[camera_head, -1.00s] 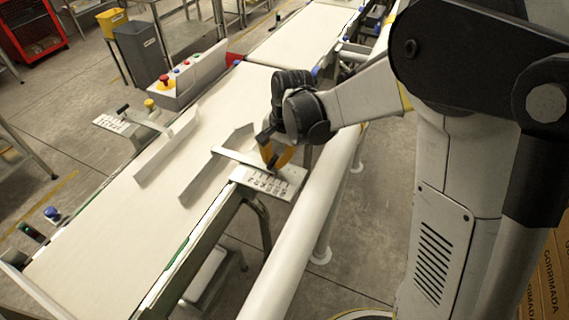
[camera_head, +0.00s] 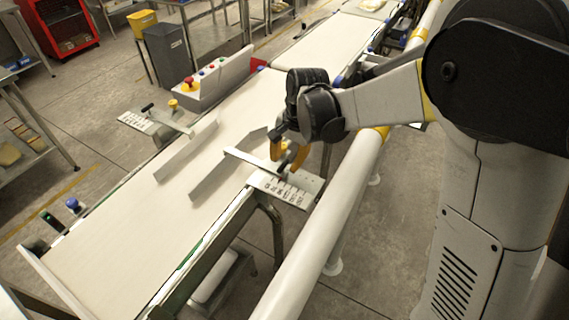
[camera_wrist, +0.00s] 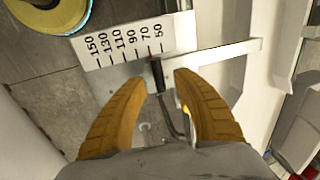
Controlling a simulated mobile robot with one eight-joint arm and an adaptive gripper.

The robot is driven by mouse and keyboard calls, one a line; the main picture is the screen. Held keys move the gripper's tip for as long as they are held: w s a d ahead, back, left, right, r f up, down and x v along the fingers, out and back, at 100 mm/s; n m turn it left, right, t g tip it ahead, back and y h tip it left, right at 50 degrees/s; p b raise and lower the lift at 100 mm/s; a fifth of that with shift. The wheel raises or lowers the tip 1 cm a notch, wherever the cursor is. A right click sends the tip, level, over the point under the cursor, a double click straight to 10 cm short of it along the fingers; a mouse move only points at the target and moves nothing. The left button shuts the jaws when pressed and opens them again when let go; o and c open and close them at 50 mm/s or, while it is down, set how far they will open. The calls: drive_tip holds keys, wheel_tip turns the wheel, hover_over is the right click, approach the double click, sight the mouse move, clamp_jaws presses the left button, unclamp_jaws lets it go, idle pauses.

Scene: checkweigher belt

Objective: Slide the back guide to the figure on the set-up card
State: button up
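Two upright grey guides stand over the pale belt: one nearer my arm (camera_head: 228,167) and one on the far side (camera_head: 186,150). I cannot tell which is called back. The nearer guide's crossbar (camera_head: 252,163) reaches a white scale plate (camera_head: 290,192). In the wrist view that scale (camera_wrist: 112,45) reads 150 to 50, with a red mark near the 70. My gripper (camera_head: 287,158) is over this plate. In the wrist view my gripper (camera_wrist: 160,82) is open, its orange fingers either side of a black handle (camera_wrist: 157,72), with gaps showing. No set-up card is readable.
A control box (camera_head: 215,78) with coloured buttons stands beyond the belt (camera_head: 110,225). A thick white rail (camera_head: 335,215) runs between the belt and my body.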

wheel_tip(320, 180, up, 10)
drive_tip(key=s+d, duration=0.1)
drive_tip(key=shift+d, duration=0.35)
drive_tip(key=shift+s, duration=0.1)
drive_tip(key=s+d+r+n+t, duration=0.1)
drive_tip(key=s+d, duration=0.1)
drive_tip(key=s, duration=0.1)
drive_tip(key=s+d+r+n+t, duration=0.1)
drive_tip(key=s+d, duration=0.2)
drive_tip(key=s, duration=0.1)
drive_tip(key=s+d+r+n+t, duration=0.1)
drive_tip(key=s+d+r, duration=0.1)
drive_tip(key=s+d, duration=0.1)
drive_tip(key=shift+s+r+h, duration=0.1)
drive_tip(key=shift+s+h, duration=0.05)
drive_tip(key=shift+h, duration=0.15)
drive_tip(key=s+d+f+n+t+h, duration=0.1)
drive_tip(key=s+d+f+n+t, duration=0.1)
drive_tip(key=s+d, duration=0.3)
drive_tip(key=s+n+t, duration=0.1)
drive_tip(key=s, duration=0.2)
drive_tip(key=shift+n, duration=0.4)
drive_tip(key=shift+d+f, duration=0.1)
idle(1.3)
